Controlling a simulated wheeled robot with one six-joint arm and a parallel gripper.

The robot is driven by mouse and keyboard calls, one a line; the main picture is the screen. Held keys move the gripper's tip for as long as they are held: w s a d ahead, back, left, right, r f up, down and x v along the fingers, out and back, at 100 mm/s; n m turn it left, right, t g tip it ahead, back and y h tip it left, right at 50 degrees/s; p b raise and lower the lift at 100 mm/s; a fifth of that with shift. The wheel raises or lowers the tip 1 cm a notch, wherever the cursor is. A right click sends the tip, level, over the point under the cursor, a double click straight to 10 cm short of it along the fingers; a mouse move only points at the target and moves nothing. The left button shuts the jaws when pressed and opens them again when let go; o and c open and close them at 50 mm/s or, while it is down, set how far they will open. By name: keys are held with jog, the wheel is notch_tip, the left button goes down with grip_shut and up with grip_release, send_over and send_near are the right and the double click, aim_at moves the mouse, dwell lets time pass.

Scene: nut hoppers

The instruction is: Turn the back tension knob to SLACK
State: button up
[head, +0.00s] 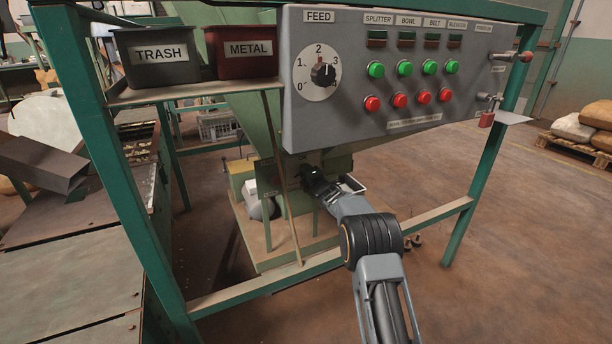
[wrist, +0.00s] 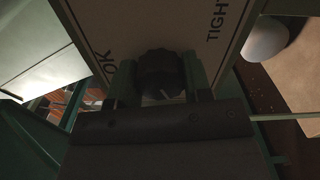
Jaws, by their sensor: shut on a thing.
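The black tension knob (wrist: 160,68) sits on a tan plate (wrist: 140,22) in the wrist view. The plate carries the words OK and TIGHT, OK left of the knob and TIGHT at the upper right. The word SLACK does not show. A small pale mark shows on the knob's near side. My gripper (wrist: 158,88) has one finger on each side of the knob and is shut on it. In the head view my gripper (head: 312,178) reaches in under the control panel, and the knob cannot be made out there.
The grey control panel (head: 420,120) with the FEED dial and several buttons hangs above my arm. Green frame posts stand at both sides, with a lower rail (head: 430,214) near my arm. TRASH (head: 158,72) and METAL (head: 245,68) bins sit at upper left.

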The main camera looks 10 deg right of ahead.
jog(key=shift+n, duration=0.6)
jog(key=o, duration=0.9)
jog(key=p+v, duration=0.3)
jog(key=v, duration=1.1)
